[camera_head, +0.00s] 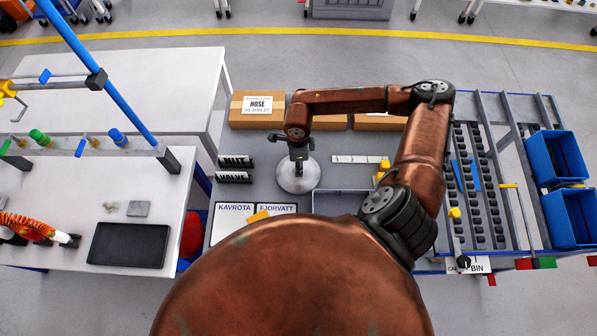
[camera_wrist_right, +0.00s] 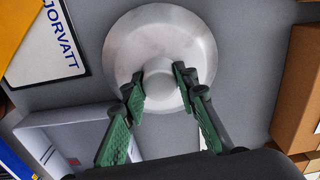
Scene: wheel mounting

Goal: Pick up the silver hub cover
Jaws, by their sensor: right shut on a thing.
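The silver hub cover (camera_head: 298,183) is a round, shallow disc on the grey table, below the end of my right arm. It also shows in the right wrist view (camera_wrist_right: 150,35), with a raised knob in its middle. My right gripper (camera_head: 299,163) points straight down at the cover's centre. In the right wrist view, its green-padded fingers (camera_wrist_right: 160,88) are on either side of the knob and shut on it. I cannot tell whether the cover touches the table. My left gripper is not in view.
Cardboard boxes (camera_head: 258,121) line the table's far side. Labels marked NUT and VALVE (camera_head: 235,177) and a KAVROTA/FJORVATT sheet (camera_head: 236,223) lie left of the cover. A grey bin (camera_head: 340,199) stands close on the near right. Blue bins (camera_head: 556,158) are far right.

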